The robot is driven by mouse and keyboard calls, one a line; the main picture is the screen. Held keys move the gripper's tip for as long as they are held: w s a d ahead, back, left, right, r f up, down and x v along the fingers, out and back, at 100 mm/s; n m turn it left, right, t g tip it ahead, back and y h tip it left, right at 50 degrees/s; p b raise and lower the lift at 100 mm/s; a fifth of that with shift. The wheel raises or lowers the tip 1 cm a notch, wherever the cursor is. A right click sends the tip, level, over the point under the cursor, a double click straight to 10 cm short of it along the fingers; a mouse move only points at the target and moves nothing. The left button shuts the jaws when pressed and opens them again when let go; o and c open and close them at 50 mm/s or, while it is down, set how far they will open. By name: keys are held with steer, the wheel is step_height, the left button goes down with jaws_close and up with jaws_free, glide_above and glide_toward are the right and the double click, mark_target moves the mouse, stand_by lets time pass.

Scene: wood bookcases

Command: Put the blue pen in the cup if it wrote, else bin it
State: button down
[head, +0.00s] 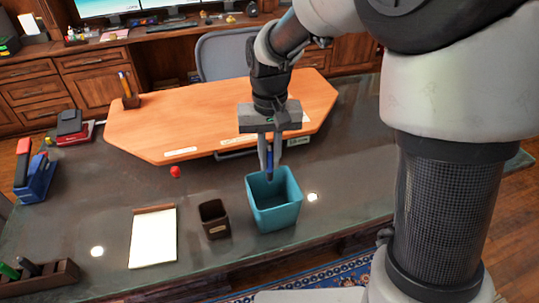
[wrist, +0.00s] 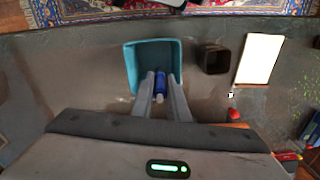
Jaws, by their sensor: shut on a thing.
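My gripper (head: 270,170) is shut on the blue pen (head: 269,160), which points downward between the fingers. The pen (wrist: 160,82) also shows between the fingertips in the wrist view. In the head view the pen is over the back part of the open teal bin (head: 274,213); I cannot tell whether its tip is below the rim. The small dark brown cup (head: 215,226) stands to the left of the bin and looks empty. The white pad (head: 153,238) lies left of the cup, and I see no mark on it.
A small red object (head: 175,172) stands behind the pad. A pen rack (head: 38,278) is at the front left, and a blue and red item (head: 34,176) at the left. An orange wooden board (head: 220,112) lies behind the bin. The dark tabletop right of the bin is clear.

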mark_target(270, 180)
steer(key=shift+f+b, duration=1.85)
steer(key=shift+f, duration=1.3)
steer(key=c, duration=1.6)
jaws_free()
steer(key=shift+c, duration=0.2)
steer(key=shift+r, duration=0.1)
step_height(270, 180, up, 17)
steer(key=p, duration=0.3)
steer(key=shift+r, duration=0.15)
